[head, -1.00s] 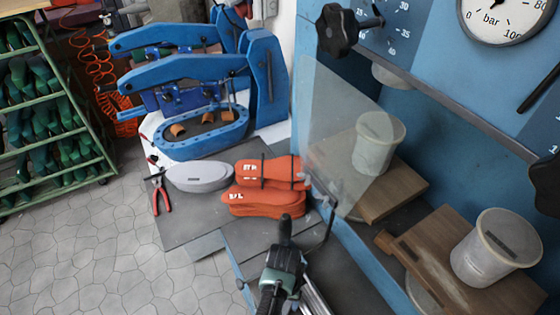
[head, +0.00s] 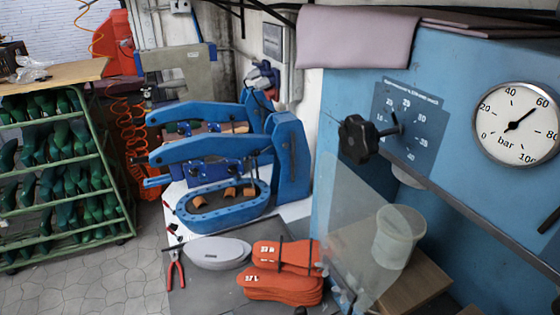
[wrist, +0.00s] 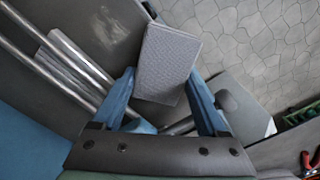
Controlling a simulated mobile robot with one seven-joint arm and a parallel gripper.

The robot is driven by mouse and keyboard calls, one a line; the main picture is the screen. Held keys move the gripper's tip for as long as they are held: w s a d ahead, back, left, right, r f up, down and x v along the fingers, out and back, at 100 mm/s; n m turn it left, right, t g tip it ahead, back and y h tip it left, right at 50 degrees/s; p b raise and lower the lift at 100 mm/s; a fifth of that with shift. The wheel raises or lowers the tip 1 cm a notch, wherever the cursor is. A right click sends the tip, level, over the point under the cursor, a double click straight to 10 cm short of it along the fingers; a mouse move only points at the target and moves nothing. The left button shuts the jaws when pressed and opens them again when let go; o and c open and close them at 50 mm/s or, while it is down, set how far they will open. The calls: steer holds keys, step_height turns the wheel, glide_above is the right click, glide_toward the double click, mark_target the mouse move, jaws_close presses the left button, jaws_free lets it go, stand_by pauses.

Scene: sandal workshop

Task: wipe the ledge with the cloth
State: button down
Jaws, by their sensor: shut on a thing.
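In the wrist view my gripper (wrist: 160,88) has its two blue fingers closed on a folded grey textured cloth (wrist: 167,58). The cloth sticks out past the fingertips, above a dark grey surface. I cannot tell whether it touches that surface. My gripper does not show in the head view. A narrow grey ledge (head: 482,217) runs along the front of the blue machine, below the pressure gauge. I cannot tell whether this is the task's ledge.
A black-knobbed lever (wrist: 227,101) and steel rods (wrist: 58,62) lie close to the gripper. Orange soles (head: 280,288), a grey oval pad (head: 218,253) and red pliers (head: 175,270) lie on the bench. A clear shield (head: 350,235) and a white tub (head: 398,237) stand at right.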

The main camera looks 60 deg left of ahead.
steer(key=shift+r+p, duration=2.6)
steer(key=shift+r, duration=0.2)
step_height(320, 180, up, 3)
steer(key=p, duration=0.3)
steer(key=shift+r, duration=0.1)
steer(key=shift+d+f, duration=0.25)
steer(key=d+f+b, duration=0.1)
steer(key=f+b, duration=0.1)
steer(key=d+f+b, duration=0.2)
steer(key=f+b, duration=0.1)
steer(key=d+f+b, duration=0.2)
steer(key=shift+w+f, duration=0.15)
steer(key=shift+w, duration=0.1)
steer(key=shift+f+b, duration=1)
steer(key=shift+f, duration=0.05)
